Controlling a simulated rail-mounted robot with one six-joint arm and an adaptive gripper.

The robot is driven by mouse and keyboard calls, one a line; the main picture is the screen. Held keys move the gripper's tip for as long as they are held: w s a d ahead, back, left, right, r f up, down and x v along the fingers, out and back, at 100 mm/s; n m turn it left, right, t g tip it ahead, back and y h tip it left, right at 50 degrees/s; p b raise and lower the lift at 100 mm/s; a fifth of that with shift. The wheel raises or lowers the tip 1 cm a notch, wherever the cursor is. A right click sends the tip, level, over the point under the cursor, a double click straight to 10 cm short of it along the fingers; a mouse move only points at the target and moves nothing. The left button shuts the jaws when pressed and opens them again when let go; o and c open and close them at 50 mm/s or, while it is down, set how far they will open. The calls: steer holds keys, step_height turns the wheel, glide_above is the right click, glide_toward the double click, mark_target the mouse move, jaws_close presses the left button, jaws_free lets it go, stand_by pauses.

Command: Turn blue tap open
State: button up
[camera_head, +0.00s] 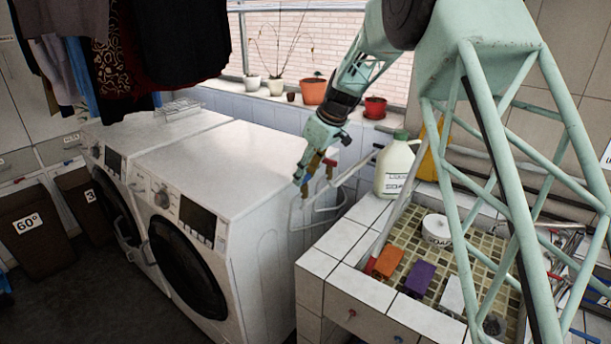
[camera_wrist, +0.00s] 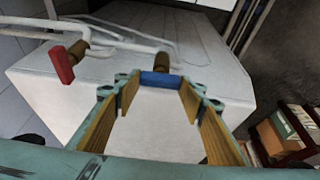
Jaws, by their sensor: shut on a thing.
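The blue tap handle (camera_wrist: 160,79) sits between my fingertips in the wrist view, at the end of a brass valve on a white pipe. My gripper (camera_wrist: 160,92) is shut on this handle, one wood-toned finger on each side of it. In the head view my gripper (camera_head: 301,181) is beside the right side of the washing machine, by the pipes. The blue handle is hard to make out there. The red tap handle (camera_wrist: 64,65) is to the left in the wrist view, clear of my fingers. It also shows in the head view (camera_head: 330,162).
The white washing machine (camera_head: 220,165) stands left of my gripper. White pipes (camera_head: 328,203) run beside it. The tiled sink (camera_head: 345,240) is to the right, with a detergent jug (camera_head: 394,168) and colored blocks such as the purple one (camera_head: 419,278). Potted plants (camera_head: 313,91) line the sill.

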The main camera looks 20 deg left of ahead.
steer(key=o, duration=0.8)
steer(key=shift+o, duration=0.2)
steer(key=v, duration=1.2)
steer(key=shift+r, duration=0.1)
